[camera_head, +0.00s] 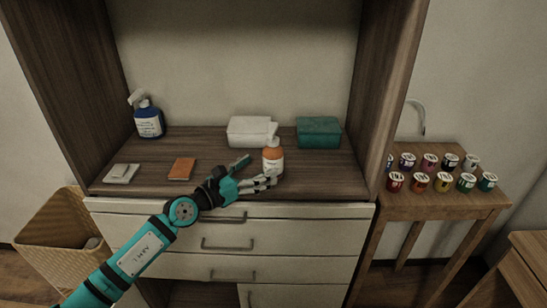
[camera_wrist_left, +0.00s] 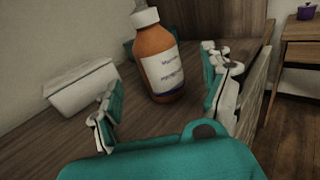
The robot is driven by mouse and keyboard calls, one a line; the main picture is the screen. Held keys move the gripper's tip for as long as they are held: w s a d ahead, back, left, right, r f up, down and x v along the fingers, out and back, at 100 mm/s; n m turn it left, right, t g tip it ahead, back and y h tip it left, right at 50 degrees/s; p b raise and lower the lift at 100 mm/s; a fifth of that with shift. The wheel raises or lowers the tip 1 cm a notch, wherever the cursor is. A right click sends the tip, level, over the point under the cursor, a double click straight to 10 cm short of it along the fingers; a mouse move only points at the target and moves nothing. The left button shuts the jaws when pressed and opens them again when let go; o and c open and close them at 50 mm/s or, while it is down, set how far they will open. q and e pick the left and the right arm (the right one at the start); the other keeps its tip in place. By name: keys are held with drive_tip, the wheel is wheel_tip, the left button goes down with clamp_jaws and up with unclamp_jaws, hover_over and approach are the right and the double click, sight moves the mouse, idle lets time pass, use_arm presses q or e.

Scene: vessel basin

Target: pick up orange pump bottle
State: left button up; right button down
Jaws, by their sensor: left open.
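The orange pump bottle (camera_head: 273,158) stands upright on the wooden cabinet top, with a white label and white top. In the left wrist view the orange pump bottle (camera_wrist_left: 158,62) looks tilted, and it stands beyond and between the spread fingers. My left gripper (camera_head: 262,183) is open at the front of the bottle, its fingers reaching towards the bottle's base. The left gripper (camera_wrist_left: 165,98) also shows in the wrist view with a gap between fingers and bottle; I cannot tell if any finger touches it. My right gripper is not in view.
A white box (camera_head: 250,131) and a teal box (camera_head: 319,132) stand behind the bottle. A blue spray bottle (camera_head: 149,122) is at the back left. An orange block (camera_head: 182,169) and a white folded item (camera_head: 121,173) lie left. Several small cans stand on a side table (camera_head: 440,197).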

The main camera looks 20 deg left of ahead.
sight(265, 163)
use_arm(q)
drive_tip(key=shift+w+d, duration=0.25)
drive_tip(key=shift+w, duration=0.25)
drive_tip(key=b+x, duration=0.1)
drive_tip(key=x, duration=0.3)
drive_tip(key=shift+w+d+f, duration=0.1)
drive_tip(key=shift+w+d, duration=0.05)
drive_tip(key=shift+w, duration=0.15)
drive_tip(key=shift+w+d, duration=0.1)
drive_tip(key=shift+w, duration=0.05)
drive_tip(key=shift+c, duration=0.5)
drive_tip(key=c, duration=1.1)
drive_tip(key=shift+c, duration=1)
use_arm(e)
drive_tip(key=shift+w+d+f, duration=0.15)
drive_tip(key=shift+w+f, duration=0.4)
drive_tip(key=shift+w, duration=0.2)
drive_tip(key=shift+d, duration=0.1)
